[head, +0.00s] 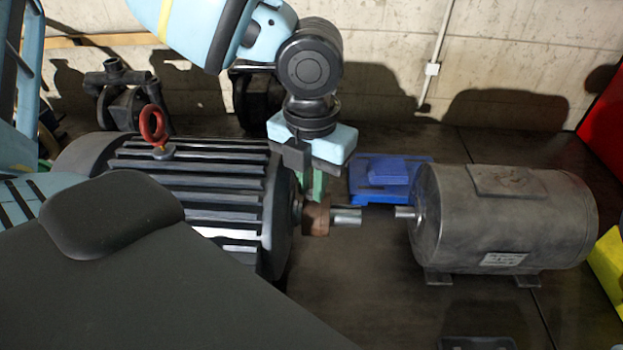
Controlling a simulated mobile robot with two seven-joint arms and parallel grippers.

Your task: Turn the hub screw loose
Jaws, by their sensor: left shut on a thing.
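A dark finned motor (200,190) lies on its side at the left, its shaft (347,217) pointing right. A small rusty-brown hub (316,219) sits around that shaft near the motor's end face. My left gripper (308,178) points down just above the hub, shut on a green piece (315,188), perhaps a tool handle. The green piece stands about upright, and its lower end reaches the top of the hub. The hub screw is not visible, and I cannot tell whether the green piece sits in it. My right gripper is not in view.
A grey motor (505,220) with a short shaft faces the hub from the right, a gap between the shafts. A blue block (387,179) lies behind that gap. A red eyebolt (154,125) tops the finned motor. A black pump-like part (120,95) stands near the back wall.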

